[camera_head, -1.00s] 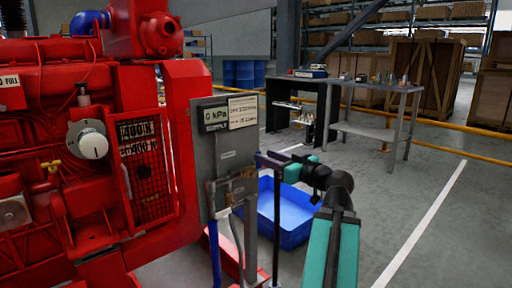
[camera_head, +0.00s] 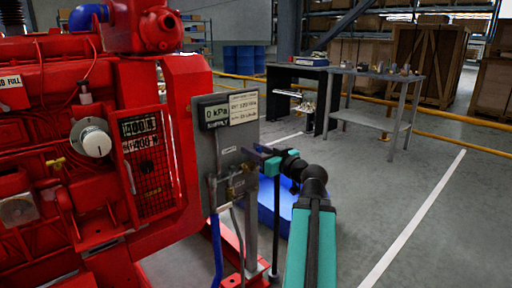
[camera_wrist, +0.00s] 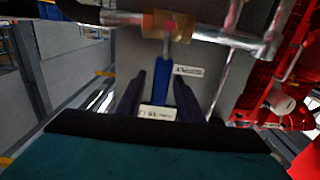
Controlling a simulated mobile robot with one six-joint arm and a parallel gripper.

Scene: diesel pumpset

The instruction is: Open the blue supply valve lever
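The blue supply valve lever (camera_wrist: 163,80) hangs from a brass valve body (camera_wrist: 167,24) on a pipe in the wrist view. My gripper (camera_wrist: 158,90) is open, with one dark finger on each side of the lever. A gap shows on the lever's left; on its right the finger is very near, and I cannot tell if it touches. In the head view my gripper (camera_head: 256,154) is at the right side of the grey panel (camera_head: 236,140), and the lever is hard to make out there. The panel's gauge (camera_head: 215,115) reads 0 kPa.
The red pumpset (camera_head: 90,190) fills the left. A blue hose (camera_head: 216,250) runs down below the panel. A blue bin (camera_head: 268,215) stands on the floor behind my arm. A workbench (camera_head: 375,75) is at the back; the floor at right is clear.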

